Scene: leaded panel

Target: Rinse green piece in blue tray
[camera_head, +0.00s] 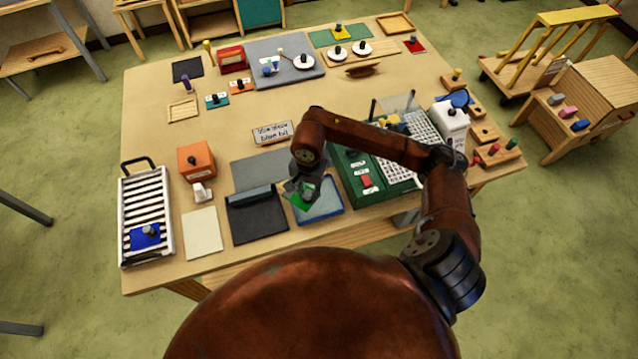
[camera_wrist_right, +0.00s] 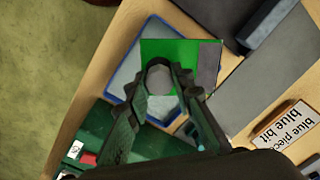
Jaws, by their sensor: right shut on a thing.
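The green piece (camera_head: 301,207) is a flat green plate with a grey knob. My right gripper (camera_head: 299,189) is shut on that knob, and the plate hangs flat below the fingers. In the right wrist view the fingers (camera_wrist_right: 160,85) close around the knob on the green piece (camera_wrist_right: 182,50). The blue tray (camera_head: 340,211) has a blue rim and a pale grey-blue inside. The green piece overlaps the tray's left part and its left rim. The wrist view also shows the blue tray (camera_wrist_right: 114,88) under it. How high the piece is above the tray, I cannot tell.
A dark tray (camera_head: 257,219) stands left of the blue tray. A green case (camera_head: 366,196) with a white grid stands close on its right. A sign (camera_head: 272,132) about a blue piece lies behind. The table's front edge is near. Bare wood lies at mid-table.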

